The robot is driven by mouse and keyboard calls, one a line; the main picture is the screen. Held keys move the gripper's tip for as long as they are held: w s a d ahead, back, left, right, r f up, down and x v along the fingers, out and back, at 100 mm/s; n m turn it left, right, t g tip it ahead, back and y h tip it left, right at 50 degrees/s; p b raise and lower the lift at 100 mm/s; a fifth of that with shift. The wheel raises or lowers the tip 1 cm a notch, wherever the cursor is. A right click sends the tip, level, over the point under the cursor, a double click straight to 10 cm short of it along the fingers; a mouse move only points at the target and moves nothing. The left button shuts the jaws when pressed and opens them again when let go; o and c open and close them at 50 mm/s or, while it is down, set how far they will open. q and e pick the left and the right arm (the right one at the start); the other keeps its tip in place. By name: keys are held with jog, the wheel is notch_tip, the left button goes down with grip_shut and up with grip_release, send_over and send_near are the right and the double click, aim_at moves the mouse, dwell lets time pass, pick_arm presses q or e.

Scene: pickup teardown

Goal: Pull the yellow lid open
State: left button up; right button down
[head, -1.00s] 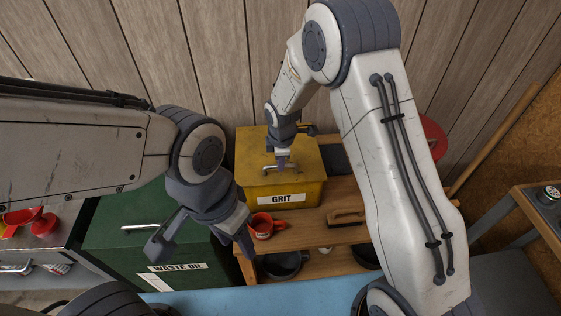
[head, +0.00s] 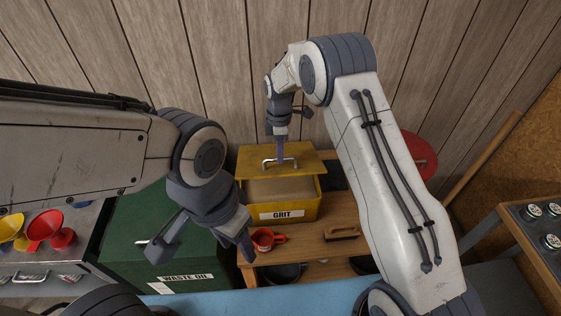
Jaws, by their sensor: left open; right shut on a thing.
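The yellow lid (head: 303,157) of the grit box (head: 312,208) is tilted up at its front, with a gap showing pale grit (head: 280,190) inside. My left gripper (head: 205,252) is open and empty, in front of the green waste oil box (head: 128,235) and left of the red mug.
A red mug (head: 264,240) and a wooden brush (head: 341,233) stand on the wooden shelf (head: 308,245) before the grit box. Red and yellow funnels (head: 40,228) lie at the far left.

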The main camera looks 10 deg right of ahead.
jog(key=shift+w+d+r+p, duration=0.1)
jog(key=shift+w+r+p, duration=0.35)
jog(key=shift+w+r, duration=1.5)
jog(key=shift+w+f, duration=0.15)
jog(key=c, duration=0.9)
grip_release()
jog(key=shift+f, duration=0.1)
jog(key=shift+o, duration=0.3)
jog(key=shift+w+f, duration=0.1)
jog(key=shift+w, duration=0.05)
notch_tip(320, 180, up, 11)
jog(key=b, duration=0.3)
